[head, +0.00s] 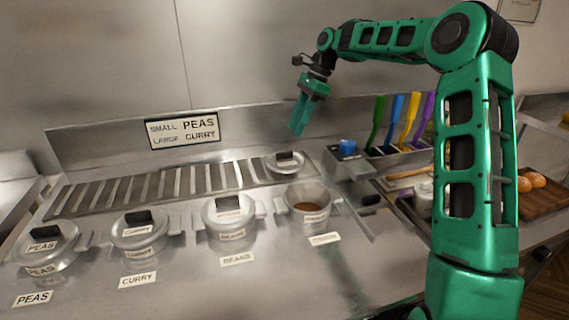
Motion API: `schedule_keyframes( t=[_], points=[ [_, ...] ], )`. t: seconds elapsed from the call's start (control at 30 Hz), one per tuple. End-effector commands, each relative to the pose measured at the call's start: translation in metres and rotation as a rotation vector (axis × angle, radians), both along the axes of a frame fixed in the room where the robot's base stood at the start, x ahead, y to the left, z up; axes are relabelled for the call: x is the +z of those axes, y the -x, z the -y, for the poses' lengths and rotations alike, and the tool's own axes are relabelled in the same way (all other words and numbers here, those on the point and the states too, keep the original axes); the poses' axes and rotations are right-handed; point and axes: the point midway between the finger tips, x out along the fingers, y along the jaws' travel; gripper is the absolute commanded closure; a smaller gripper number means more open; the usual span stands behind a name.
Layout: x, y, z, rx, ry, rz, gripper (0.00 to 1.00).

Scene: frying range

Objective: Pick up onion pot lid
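A round metal lid (287,164) with a black handle lies on the slatted rack behind the row of pots. In front of it stands an open pot (307,217) with brown contents; the small print on its label is too blurred to read, so I cannot confirm it is the onion pot. My green gripper (298,129) hangs in the air above and behind the loose lid, fingers pointing down, apart from it. Nothing shows between the fingers, but their gap is too small to judge.
Lidded pots marked PEAS (44,246), CURRY (139,231) and BEANS (229,214) stand to the left. Colored-handled utensils (397,118), a blue object (347,146) and a wooden board (541,197) are at right. A menu sign (183,130) is on the back panel. The slatted rack (150,187) is mostly clear.

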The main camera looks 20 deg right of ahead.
Motion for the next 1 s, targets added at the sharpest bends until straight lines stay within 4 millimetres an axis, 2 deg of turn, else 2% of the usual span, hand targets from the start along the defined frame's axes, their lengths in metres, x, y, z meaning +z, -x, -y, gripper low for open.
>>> schedule_keyframes(
  t=[0.13, 0.43, 0.7, 1.0],
  points=[
    [-0.022, 0.002, -0.009, 0.002, 0.001, -0.003, 0.65],
    [-0.041, 0.003, -0.018, 0.003, 0.002, -0.001, 0.65],
    [-0.073, 0.007, -0.035, 0.004, 0.002, -0.001, 0.65],
    [-0.082, 0.007, -0.037, 0.001, 0.002, 0.000, 0.65]
  ],
)
